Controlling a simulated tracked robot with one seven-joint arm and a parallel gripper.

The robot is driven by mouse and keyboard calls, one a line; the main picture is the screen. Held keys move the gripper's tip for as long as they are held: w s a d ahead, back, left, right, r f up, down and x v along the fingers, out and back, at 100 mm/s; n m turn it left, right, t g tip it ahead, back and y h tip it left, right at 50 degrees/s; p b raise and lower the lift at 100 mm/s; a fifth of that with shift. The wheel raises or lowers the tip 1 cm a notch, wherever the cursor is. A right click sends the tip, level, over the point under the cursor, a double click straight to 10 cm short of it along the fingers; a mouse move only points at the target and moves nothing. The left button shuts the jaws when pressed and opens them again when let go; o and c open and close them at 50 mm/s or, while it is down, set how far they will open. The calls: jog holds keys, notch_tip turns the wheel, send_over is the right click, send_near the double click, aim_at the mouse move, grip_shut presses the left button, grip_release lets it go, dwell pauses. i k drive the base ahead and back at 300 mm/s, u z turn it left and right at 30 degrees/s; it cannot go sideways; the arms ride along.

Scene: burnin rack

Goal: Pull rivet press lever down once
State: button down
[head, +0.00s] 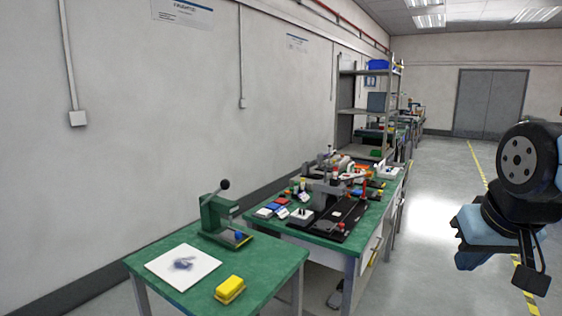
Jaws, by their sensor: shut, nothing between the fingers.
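The green rivet press (217,217) stands upright at the back of the near green table. Its lever (216,191) is raised and tilts up to the right, with a dark ball knob (223,184) at its end. A small blue piece (239,236) shows at the press's base. My gripper (531,279) hangs at the far right edge of the head view, over the floor. It is shut and empty, well apart from the press and its lever.
A white sheet with a dark smudge (171,265) and a yellow block (229,289) lie on the near table (262,268). A cluttered second table (345,238) stands just behind. Shelving (345,110) stands farther back. The aisle floor (425,270) at right is clear.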

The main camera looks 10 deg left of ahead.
aim_at(225, 184)
jog(key=z, duration=0.15)
jog(key=i, duration=1.15)
jog(key=u, duration=0.6)
jog(key=i, duration=0.5)
jog(key=u, duration=0.4)
jog(key=k, duration=0.85)
jog(key=u, duration=0.2)
jog(key=i, duration=0.85)
jog(key=z, duration=0.1)
